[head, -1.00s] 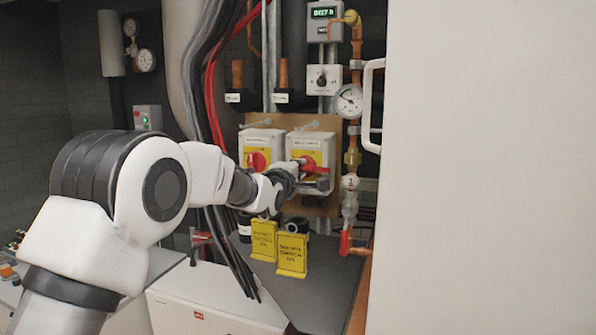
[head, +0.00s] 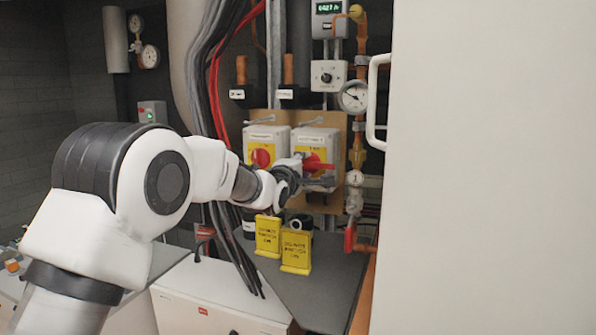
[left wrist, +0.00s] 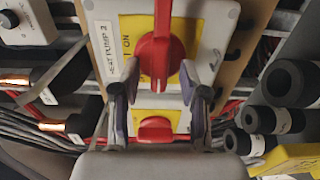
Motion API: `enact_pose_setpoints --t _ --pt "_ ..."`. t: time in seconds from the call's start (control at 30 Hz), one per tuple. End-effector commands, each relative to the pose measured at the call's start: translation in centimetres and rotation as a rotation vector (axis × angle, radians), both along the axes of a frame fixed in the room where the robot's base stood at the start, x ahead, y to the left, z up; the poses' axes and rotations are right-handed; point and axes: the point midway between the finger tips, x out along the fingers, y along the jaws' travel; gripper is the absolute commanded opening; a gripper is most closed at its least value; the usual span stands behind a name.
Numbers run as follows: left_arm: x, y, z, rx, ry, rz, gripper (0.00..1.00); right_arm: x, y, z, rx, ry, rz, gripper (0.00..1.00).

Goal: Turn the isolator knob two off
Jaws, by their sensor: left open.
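Isolator knob two (head: 317,163) is red on a yellow plate, on the right white box (head: 318,142). In the head view its handle lies roughly level. In the left wrist view the knob (left wrist: 160,58) has its bar running up the picture, beside an "ON" mark and a "HEAT PUMP 2" label (left wrist: 108,50). My left gripper (head: 312,183) is close to this box. Its fingers (left wrist: 157,97) are spread and empty, one to each side below the knob in the wrist view. I cannot tell whether they touch anything. My right gripper is not in view.
The left isolator's red knob (head: 261,158) is close by; it also shows between the fingers in the wrist view (left wrist: 155,128). Yellow tags (head: 296,251) stand below the boxes. Cables (head: 215,90) hang at left. A pale panel with a handle (head: 480,170) fills the right.

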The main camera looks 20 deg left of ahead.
Motion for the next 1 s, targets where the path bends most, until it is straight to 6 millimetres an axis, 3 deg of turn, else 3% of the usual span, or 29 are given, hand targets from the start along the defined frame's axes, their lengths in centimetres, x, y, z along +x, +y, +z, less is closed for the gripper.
enact_pose_setpoints --t 0.4,0.5,1.0 --pt "-9.3 0.2 0.1 0.000 0.000 0.000 0.44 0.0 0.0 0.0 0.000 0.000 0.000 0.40" --pt "-10.7 0.3 0.0 0.000 0.000 0.000 0.44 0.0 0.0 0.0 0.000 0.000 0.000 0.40" --pt "-11.3 0.3 0.0 0.000 0.000 0.000 0.44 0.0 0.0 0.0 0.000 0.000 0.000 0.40"
